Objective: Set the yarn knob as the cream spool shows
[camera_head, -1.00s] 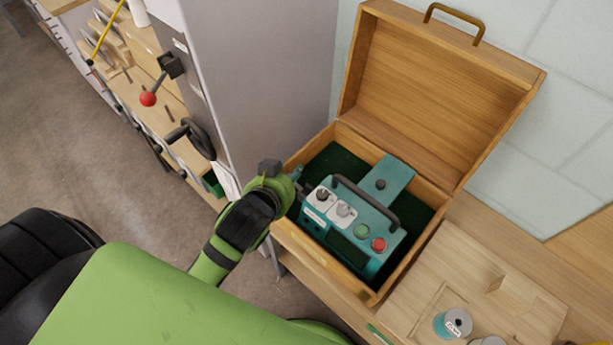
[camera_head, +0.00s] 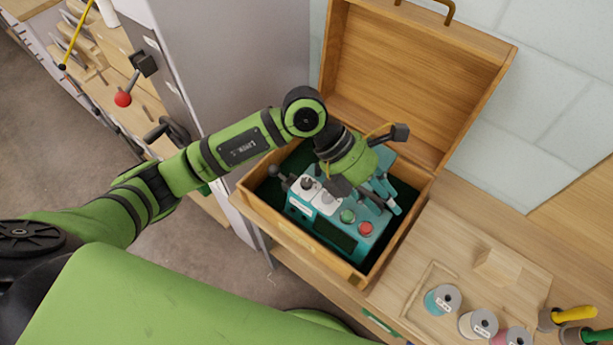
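A teal control box (camera_head: 318,228) sits inside an open wooden case. Two knobs on pale plates, a left knob (camera_head: 307,184) and a right knob (camera_head: 327,198), are on its top, beside a green button (camera_head: 348,216) and a red button (camera_head: 366,229). I cannot read which knob is for yarn. The cream spool (camera_head: 470,328) stands at the lower right, between a teal spool (camera_head: 438,302) and a pink one (camera_head: 508,338); its label is too small to read. My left gripper (camera_head: 378,202) hangs over the back right of the control box, its finger opening unclear. My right gripper is not in view.
The wooden case (camera_head: 262,212) has its lid (camera_head: 405,75) raised behind my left arm. A grey cabinet (camera_head: 235,60) stands to the left. Yellow-handled (camera_head: 575,314) and green-handled tools lie at the lower right.

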